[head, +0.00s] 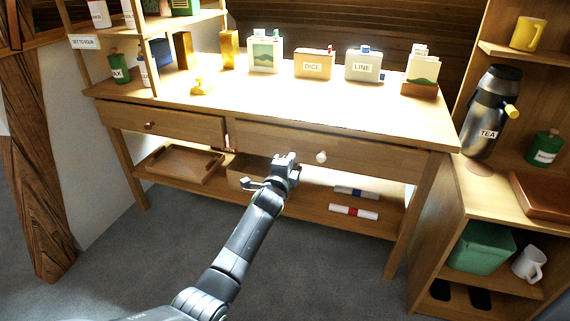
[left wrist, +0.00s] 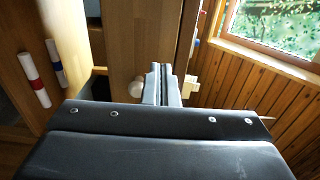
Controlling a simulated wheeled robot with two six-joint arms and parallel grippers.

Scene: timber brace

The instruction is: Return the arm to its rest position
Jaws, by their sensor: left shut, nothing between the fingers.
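My left gripper (head: 286,165) is shut and empty in the head view. It is in front of the wooden desk's right drawer (head: 362,154), to the left of that drawer's round pale knob (head: 321,157). In the left wrist view the shut fingers (left wrist: 162,84) show beside the pale knob (left wrist: 137,89); I cannot tell whether they touch anything. My left arm (head: 240,245) reaches up from the lower part of the head view. My right gripper is not in view.
On the desk top (head: 300,98) stand a DICE box (head: 313,64), a LINE box (head: 363,66) and a small yellow figure (head: 202,87). A tray (head: 185,164) and rolled papers (head: 353,212) lie on the lower shelf. A cabinet with a TEA flask (head: 490,115) stands right. The grey floor in front is clear.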

